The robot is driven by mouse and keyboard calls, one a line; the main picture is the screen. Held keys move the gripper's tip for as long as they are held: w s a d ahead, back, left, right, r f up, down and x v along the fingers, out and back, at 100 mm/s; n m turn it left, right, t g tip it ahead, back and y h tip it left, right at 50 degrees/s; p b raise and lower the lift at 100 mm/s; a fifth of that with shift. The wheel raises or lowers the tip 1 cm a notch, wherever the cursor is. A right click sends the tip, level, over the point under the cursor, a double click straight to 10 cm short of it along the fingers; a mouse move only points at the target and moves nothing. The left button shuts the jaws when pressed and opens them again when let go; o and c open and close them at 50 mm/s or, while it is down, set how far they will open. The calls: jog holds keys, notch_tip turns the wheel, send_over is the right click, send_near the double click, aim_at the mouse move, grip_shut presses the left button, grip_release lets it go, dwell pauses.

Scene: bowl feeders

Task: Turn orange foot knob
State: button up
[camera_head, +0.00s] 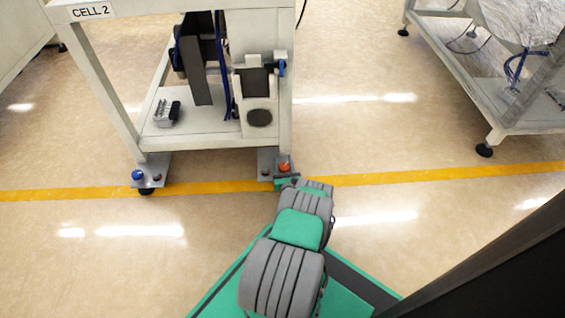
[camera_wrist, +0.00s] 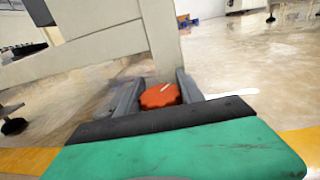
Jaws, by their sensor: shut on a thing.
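The orange foot knob (camera_head: 284,167) sits on the foot plate (camera_head: 265,164) at the right front leg of the CELL 2 frame. In the wrist view the orange knob (camera_wrist: 160,95) is between the two grey fingers of my gripper (camera_wrist: 158,93), with a pale line mark on its top. The gripper is shut on the knob, a finger on each side. In the head view my gripper (camera_head: 287,178) is at the knob, partly hidden by my own arm.
A blue knob (camera_head: 138,174) is on the left front foot plate. The frame's leg (camera_wrist: 162,40) rises close behind the gripper. Another frame (camera_head: 488,110) stands at the right. The floor around the yellow line (camera_head: 420,177) is clear.

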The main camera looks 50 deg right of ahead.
jog(key=shift+s+d+m+g+h, duration=0.1)
jog(key=shift+s+m+g+h, duration=0.05)
jog(key=shift+m+g+h, duration=0.55)
jog(key=o, duration=1.4)
